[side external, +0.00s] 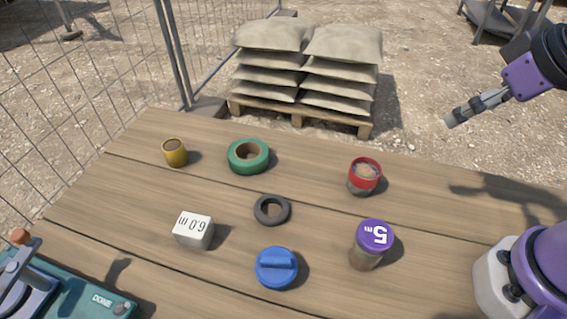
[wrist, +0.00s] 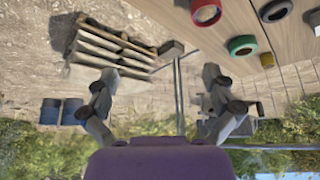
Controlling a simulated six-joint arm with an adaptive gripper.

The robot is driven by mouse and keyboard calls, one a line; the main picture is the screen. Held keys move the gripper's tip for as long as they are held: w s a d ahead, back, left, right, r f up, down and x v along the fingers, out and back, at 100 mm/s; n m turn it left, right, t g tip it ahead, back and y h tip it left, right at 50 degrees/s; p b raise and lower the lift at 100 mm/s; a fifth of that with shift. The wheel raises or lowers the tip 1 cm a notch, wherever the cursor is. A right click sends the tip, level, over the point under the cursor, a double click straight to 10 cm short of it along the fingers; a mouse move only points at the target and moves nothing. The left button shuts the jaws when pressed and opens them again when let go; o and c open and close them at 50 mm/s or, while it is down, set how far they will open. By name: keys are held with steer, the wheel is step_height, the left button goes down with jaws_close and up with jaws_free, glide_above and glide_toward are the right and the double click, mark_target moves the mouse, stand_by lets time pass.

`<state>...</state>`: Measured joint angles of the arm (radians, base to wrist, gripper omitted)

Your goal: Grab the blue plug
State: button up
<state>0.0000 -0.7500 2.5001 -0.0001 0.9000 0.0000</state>
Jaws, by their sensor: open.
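The blue plug (side external: 276,267) is a round blue cap with a raised bar handle across its top. It sits on the wooden table near the front middle in the side external view, and I cannot make it out in the wrist view. My gripper (side external: 447,122) is high at the upper right, beyond the far edge of the table and well away from the plug. In the wrist view my gripper (wrist: 160,92) has its two fingers spread apart with nothing between them.
Around the plug on the table (side external: 120,172) stand a purple-lidded jar (side external: 372,240), a black ring (side external: 272,210), a white block (side external: 194,231), a red-rimmed cup (side external: 364,175), green tape (side external: 248,157) and a yellow cup (side external: 174,152). A teal device (side external: 75,300) is front left. Sandbags (side external: 305,75) lie behind.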

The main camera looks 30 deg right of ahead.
steer(key=n+g+y, duration=0.3)
steer(key=n+y, duration=0.1)
steer(key=n, duration=0.8)
glide_toward(280, 260)
steer(key=w, duration=0.1)
steer(key=x, duration=0.5)
steer(key=shift+s+a+f, duration=0.15)
steer(key=shift+s+f, duration=0.1)
steer(key=shift+f, duration=0.1)
steer(key=shift+x, duration=2.8)
steer(key=shift+s, duration=0.15)
steer(key=c, duration=1)
